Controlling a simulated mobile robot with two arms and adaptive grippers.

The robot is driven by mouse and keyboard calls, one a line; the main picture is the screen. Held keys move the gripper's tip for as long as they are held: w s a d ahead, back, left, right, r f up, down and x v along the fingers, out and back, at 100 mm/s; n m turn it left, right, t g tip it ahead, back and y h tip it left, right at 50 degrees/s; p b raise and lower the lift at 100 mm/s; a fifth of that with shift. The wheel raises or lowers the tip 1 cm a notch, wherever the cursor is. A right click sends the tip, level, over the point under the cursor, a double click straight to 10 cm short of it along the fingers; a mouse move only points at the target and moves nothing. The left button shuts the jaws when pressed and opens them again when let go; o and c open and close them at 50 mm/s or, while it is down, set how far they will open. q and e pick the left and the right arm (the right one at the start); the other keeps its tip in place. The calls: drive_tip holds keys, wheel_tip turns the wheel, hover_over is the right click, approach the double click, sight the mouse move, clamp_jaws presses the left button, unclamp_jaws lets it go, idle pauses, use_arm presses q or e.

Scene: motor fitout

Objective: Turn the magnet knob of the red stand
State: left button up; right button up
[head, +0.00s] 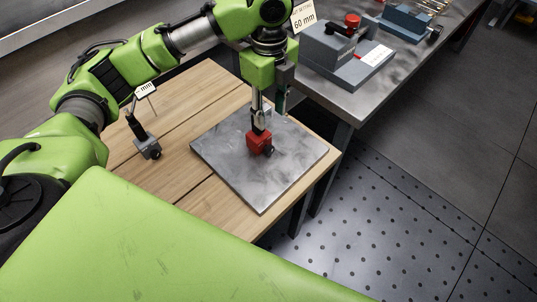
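The red stand's block base (259,143) sits on the grey metal plate (245,178) on the wooden table. A dark round knob (268,152) shows low on its near right side. My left gripper (264,115) points down from above, right over the red base, and hides the upper part of the stand. Its fingers are partly hidden, so I cannot tell whether they are open or touch the stand. A second stand with a dark grey base (148,149) and a small label card stands to the left on the wood. My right gripper is not in view.
A grey bench (358,100) at the upper right carries a grey fixture (345,62) with a red knob and more blue-grey gear. A card (303,15) reading "60 mm" shows beside my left wrist. The wood in front of the left stand is clear.

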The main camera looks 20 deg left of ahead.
sight(270, 147)
use_arm(q)
wheel_tip(270, 147, down, 13)
drive_tip(key=shift+s+f+p, duration=0.1)
drive_tip(key=shift+f+p, duration=0.1)
drive_tip(key=shift+p, duration=0.25)
clamp_jaws()
